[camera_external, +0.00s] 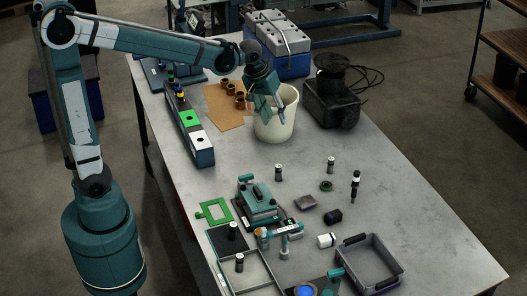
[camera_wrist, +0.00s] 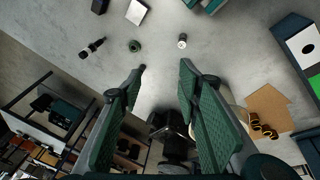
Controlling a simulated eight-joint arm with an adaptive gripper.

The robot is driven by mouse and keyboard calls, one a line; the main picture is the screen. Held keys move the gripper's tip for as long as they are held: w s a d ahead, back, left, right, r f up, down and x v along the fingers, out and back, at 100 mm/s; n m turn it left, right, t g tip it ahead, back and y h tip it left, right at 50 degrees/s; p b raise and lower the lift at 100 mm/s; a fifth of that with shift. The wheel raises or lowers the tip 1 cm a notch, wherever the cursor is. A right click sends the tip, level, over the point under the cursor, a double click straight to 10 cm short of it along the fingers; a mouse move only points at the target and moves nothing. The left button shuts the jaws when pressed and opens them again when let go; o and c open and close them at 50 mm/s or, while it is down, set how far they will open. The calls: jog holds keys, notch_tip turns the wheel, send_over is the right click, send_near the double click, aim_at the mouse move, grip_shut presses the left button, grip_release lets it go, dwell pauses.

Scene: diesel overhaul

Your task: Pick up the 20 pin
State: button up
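Several small pin-like cylinders with light tops stand on the grey table; I cannot read which is the 20 pin. One pin (camera_external: 278,172) stands behind the green pump-like unit and another pin (camera_external: 331,165) stands farther right, near a small green ring (camera_external: 326,186). In the wrist view one upright pin (camera_wrist: 182,41) shows beyond my fingertips, right of the green ring (camera_wrist: 134,46). My gripper (camera_wrist: 164,66) is open and empty. In the external view my gripper (camera_external: 268,108) hangs at the white bucket, clear of the pins.
The white bucket (camera_external: 274,125) stands below my gripper, with a black machine (camera_external: 333,95) to its right. A black-handled tool (camera_external: 355,185), a black cylinder (camera_external: 333,216) and a grey bin (camera_external: 371,265) are at the right front. The table's right side is mostly clear.

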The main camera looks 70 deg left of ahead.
jog(key=w+f+n+g, duration=0.1)
jog(key=w+f+n, duration=0.1)
jog(key=w+f, duration=0.45)
jog(key=w+f+n+g, duration=0.1)
jog(key=w+f+n, duration=0.15)
jog(key=w, duration=0.65)
jog(key=n+g, duration=0.2)
jog(key=n, duration=0.1)
send_over(329, 165)
jog(key=a, duration=0.1)
jog(key=f, duration=1.4)
jog(key=shift+w+a+f, duration=0.1)
jog(key=shift+w+f, duration=0.1)
jog(key=shift+f, duration=0.2)
jog(key=shift+w+f+n, duration=0.2)
jog(key=shift+f+n, duration=0.05)
jog(key=shift+f, duration=0.25)
jog(key=shift+f, duration=0.1)
jog(key=shift+f, duration=1.15)
jog(key=shift+f, duration=0.15)
jog(key=shift+s+f+p, duration=0.1)
jog(key=shift+f+p, duration=0.25)
jog(key=shift+f, duration=2.1)
